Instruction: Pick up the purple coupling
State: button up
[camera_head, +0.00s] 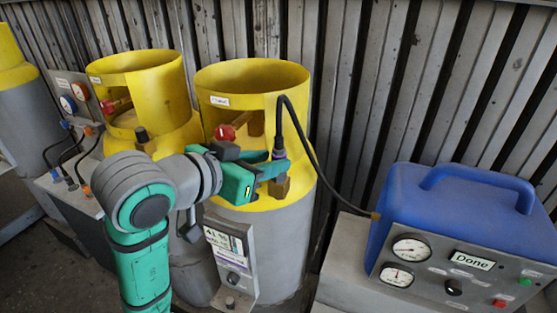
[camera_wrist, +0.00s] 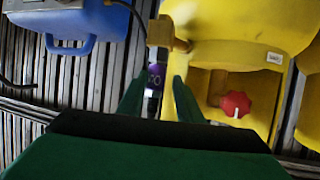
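The purple coupling (camera_wrist: 153,83) shows between my gripper's two fingers in the wrist view, with dark ends and light lettering. In the head view the coupling (camera_head: 278,154) is a small purple band at the lower end of a black hose, above a brass valve fitting (camera_head: 279,186). My gripper (camera_wrist: 158,88) is open, with one green finger on each side of the coupling and a visible gap to each. In the head view my gripper (camera_head: 272,166) reaches in from the left at the yellow collar. The coupling's lower part is partly hidden by my gripper.
The yellow-topped cylinder (camera_head: 253,78) stands right behind my gripper, with a red knob (camera_head: 225,132) inside its collar. The black hose (camera_head: 325,179) runs to a blue unit (camera_head: 457,222) with gauges and a "Done" display. A control box (camera_head: 232,262) is below.

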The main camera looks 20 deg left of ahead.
jog(key=shift+w+d+f, duration=0.45)
jog(key=shift+w+d, duration=0.3)
jog(key=shift+w, duration=0.05)
jog(key=shift+x, duration=2.4)
jog(key=shift+a+f, duration=0.15)
jog(key=shift+f, duration=0.05)
grip_shut()
